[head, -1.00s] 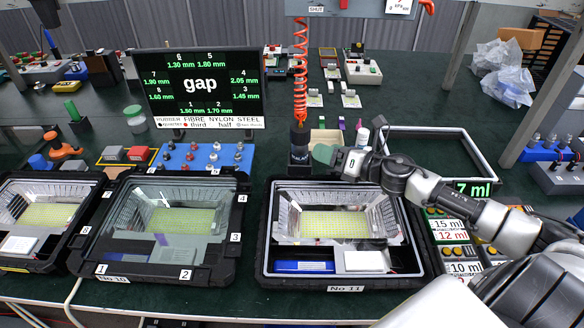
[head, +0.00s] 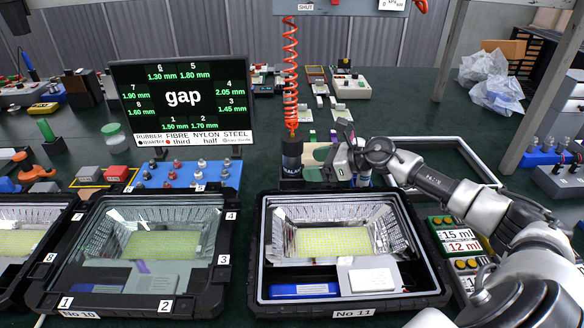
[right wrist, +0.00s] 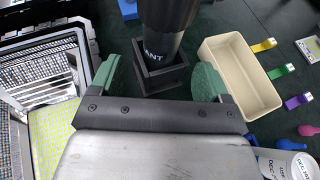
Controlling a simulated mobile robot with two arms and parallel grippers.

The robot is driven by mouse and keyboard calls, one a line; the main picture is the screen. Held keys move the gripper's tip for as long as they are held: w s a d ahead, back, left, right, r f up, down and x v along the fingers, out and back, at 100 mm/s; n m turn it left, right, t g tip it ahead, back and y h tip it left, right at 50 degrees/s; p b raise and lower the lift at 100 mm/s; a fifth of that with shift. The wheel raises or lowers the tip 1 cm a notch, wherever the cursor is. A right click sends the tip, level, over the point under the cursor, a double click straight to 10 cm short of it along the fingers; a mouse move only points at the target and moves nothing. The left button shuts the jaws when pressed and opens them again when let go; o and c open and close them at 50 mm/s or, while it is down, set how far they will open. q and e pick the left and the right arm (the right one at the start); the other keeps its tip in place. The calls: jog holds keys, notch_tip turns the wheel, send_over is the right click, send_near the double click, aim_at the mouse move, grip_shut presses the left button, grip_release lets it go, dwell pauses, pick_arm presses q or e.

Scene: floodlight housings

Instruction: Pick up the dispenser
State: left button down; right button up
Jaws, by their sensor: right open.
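The dispenser (head: 292,156) is a black cylinder on an orange coiled hose. In the right wrist view the dispenser (right wrist: 165,25) shows white letters ending in "ANT". My right gripper (right wrist: 157,80) has green finger pads, spread wide and empty. In that view the holder lies between the pads, with gaps at both sides. In the head view my right gripper (head: 322,156) is just right of the dispenser. My left gripper is not in view.
The open No 11 housing (head: 350,302) lies in front, with the No 10 housing (head: 120,298) to its left. A beige bin (right wrist: 240,72) stands beside the holder. A blue fixture block (head: 185,176) and the gap screen (head: 184,97) are to the left.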

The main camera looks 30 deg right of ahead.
aim_at(297, 164)
jog(key=x, duration=0.2)
jog(key=p+x, duration=0.1)
jog(key=x, duration=0.2)
jog(key=shift+w+a+r, duration=0.15)
jog(key=shift+w+r, duration=0.1)
jog(key=shift+w, duration=0.15)
jog(key=c, duration=1.1)
